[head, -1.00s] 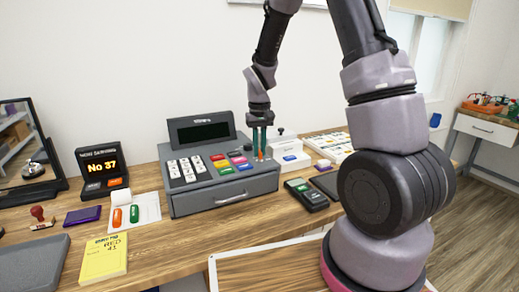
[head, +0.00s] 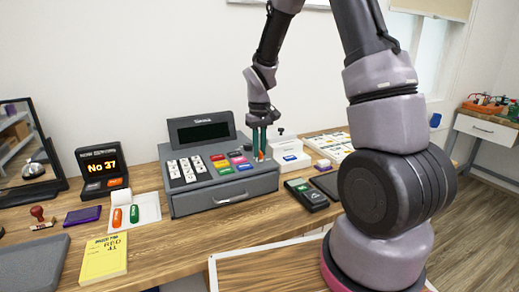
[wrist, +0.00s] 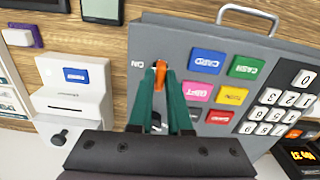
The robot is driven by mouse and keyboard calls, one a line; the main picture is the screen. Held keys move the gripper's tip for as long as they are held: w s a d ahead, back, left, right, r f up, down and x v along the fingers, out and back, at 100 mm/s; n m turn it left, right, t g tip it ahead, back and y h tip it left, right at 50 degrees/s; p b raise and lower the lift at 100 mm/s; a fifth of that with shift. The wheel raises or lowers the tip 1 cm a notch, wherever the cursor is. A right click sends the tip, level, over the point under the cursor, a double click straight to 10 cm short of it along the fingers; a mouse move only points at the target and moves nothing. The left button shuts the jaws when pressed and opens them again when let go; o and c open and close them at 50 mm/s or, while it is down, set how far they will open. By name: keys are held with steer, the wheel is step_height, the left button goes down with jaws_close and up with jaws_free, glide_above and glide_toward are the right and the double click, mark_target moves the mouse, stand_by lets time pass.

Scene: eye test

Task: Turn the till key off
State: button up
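The grey till (head: 222,190) stands on the wooden counter, with its keypad, coloured buttons and a dark display. The orange till key (wrist: 161,75) is at the corner of the till's top, beside a white "ON" mark in the wrist view. Its upper end leans toward that mark. My gripper (head: 259,152) points down over the key. In the wrist view its two teal fingers (wrist: 164,84) stand one on each side of the key, seemingly shut on it. The fingers hide part of the key and the panel around it; no "OFF" mark can be read.
A white printer (head: 291,160) stands close to the right of the till. A dark card reader (head: 306,195) lies in front of it. A number display (head: 102,167) stands to the left. Coloured buttons (wrist: 208,61) lie close beside the fingers.

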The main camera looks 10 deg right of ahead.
steer(key=o, duration=0.4)
steer(key=shift+c, duration=0.2)
steer(key=shift+r, duration=0.1)
step_height(320, 180, up, 11)
stand_by(0.3)
steer(key=s+d+r+m+t+y, duration=0.1)
steer(key=s+d+r+m+t, duration=0.1)
steer(key=s+r, duration=0.6)
steer(key=s+d+r+m+t+y, duration=0.1)
steer(key=s+d+r+m+t, duration=0.2)
steer(key=s, duration=1)
step_height(320, 180, up, 5)
steer(key=shift+d+r+m+t, duration=0.2)
steer(key=shift+d+m+t, duration=0.15)
steer(key=shift+m+t, duration=0.7)
